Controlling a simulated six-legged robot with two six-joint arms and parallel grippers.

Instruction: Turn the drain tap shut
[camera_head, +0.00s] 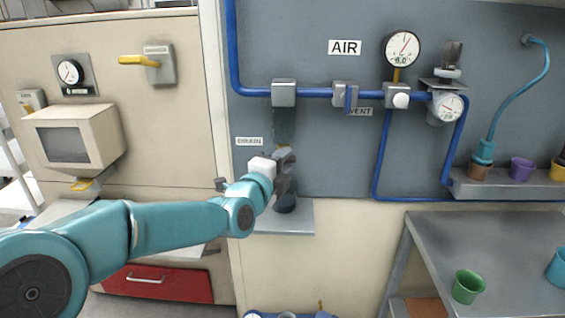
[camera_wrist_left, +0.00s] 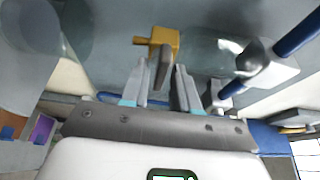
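The DRAIN label (camera_head: 249,141) is on the blue-grey panel in the head view. My left gripper (camera_head: 286,158) is beside it, under the dark translucent bowl (camera_head: 284,126), and hides the tap there. In the left wrist view, the drain tap shows as a brass body (camera_wrist_left: 165,38) with a grey lever (camera_wrist_left: 161,68). My left gripper (camera_wrist_left: 161,88) is open, with its two fingers pointing at the tap. The lever appears between the fingertips; I cannot tell whether either finger touches it. My right gripper is in neither view.
A blue pipe (camera_head: 313,92) with grey fittings runs above the gripper. The vent valve (camera_head: 346,97) and an AIR gauge (camera_head: 403,49) are to the right. A small ledge (camera_head: 298,222) is below. A grey table (camera_head: 505,250) with cups stands at lower right.

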